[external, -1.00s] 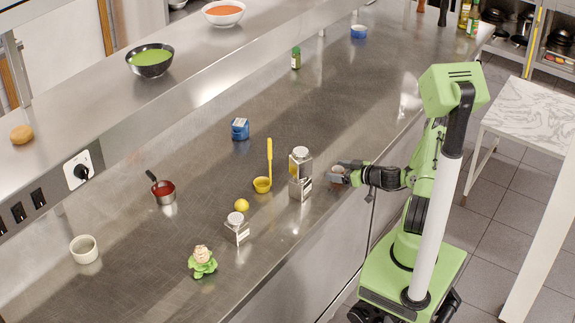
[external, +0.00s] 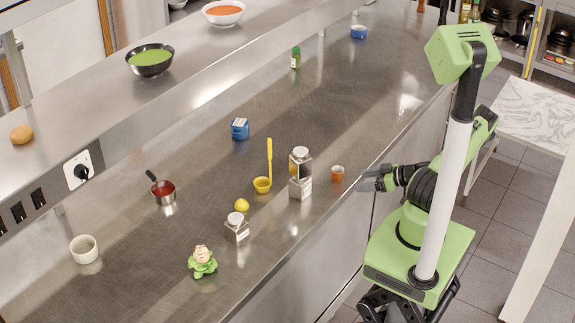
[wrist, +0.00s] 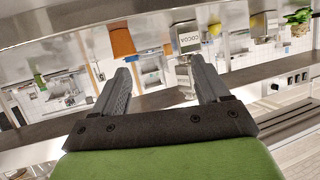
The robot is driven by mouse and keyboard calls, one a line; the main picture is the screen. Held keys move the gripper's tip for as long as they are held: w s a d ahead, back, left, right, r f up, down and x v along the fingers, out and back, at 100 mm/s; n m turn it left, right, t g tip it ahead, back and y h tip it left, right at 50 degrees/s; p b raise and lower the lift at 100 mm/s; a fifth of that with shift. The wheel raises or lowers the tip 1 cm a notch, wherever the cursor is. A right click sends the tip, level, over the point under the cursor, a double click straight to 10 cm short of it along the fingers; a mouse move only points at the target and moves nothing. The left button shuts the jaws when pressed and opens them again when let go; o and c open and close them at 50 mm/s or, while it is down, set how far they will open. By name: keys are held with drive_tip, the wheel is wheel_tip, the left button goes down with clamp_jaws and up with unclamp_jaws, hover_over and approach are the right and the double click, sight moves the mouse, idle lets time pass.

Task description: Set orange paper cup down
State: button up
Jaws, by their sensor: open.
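The orange paper cup (external: 337,173) stands upright on the steel counter near its front edge, right of the square glass jar. My gripper (external: 368,180) is open and empty, just to the right of the cup and apart from it. In the wrist view the picture is upside down; the orange cup (wrist: 122,40) shows beyond the left finger, and my open fingers (wrist: 162,82) have nothing between them.
A tall glass jar (external: 300,175) stands close left of the cup. A yellow ladle (external: 263,184), a lemon (external: 242,205), a small jar (external: 237,228) and a cabbage figure (external: 202,261) stand further left. The counter behind the cup is clear.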

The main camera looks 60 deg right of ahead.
drive_tip(key=s+a+r+g+h, duration=0.1)
drive_tip(key=a+r+g, duration=0.3)
drive_tip(key=r, duration=0.6)
drive_tip(key=s+a+r+n+g+h, duration=0.1)
drive_tip(key=s+a+r+g+h, duration=0.1)
drive_tip(key=a+r+g, duration=0.3)
drive_tip(key=s+a+r, duration=0.1)
drive_tip(key=a+r, duration=0.3)
drive_tip(key=r, duration=0.1)
drive_tip(key=shift+s+a, duration=0.25)
drive_tip(key=shift+a, duration=0.05)
drive_tip(key=s+a+r+m+t, duration=0.1)
drive_tip(key=s+r+m, duration=0.2)
drive_tip(key=s+r, duration=0.2)
drive_tip(key=shift+s+a+r+t, duration=0.3)
drive_tip(key=shift+a+r, duration=0.1)
drive_tip(key=n+g+y, duration=0.1)
drive_tip(key=n+g, duration=0.5)
drive_tip(key=n, duration=1.4)
hover_over(338, 170)
wheel_tip(338, 170, down, 14)
drive_tip(key=f, duration=0.5)
drive_tip(key=a+f, duration=0.1)
drive_tip(key=f, duration=0.9)
drive_tip(key=shift+s+a+f, duration=0.25)
drive_tip(key=shift+s+f, duration=0.1)
drive_tip(key=shift+f, duration=0.05)
drive_tip(key=shift+r, duration=0.1)
drive_tip(key=c, duration=1.2)
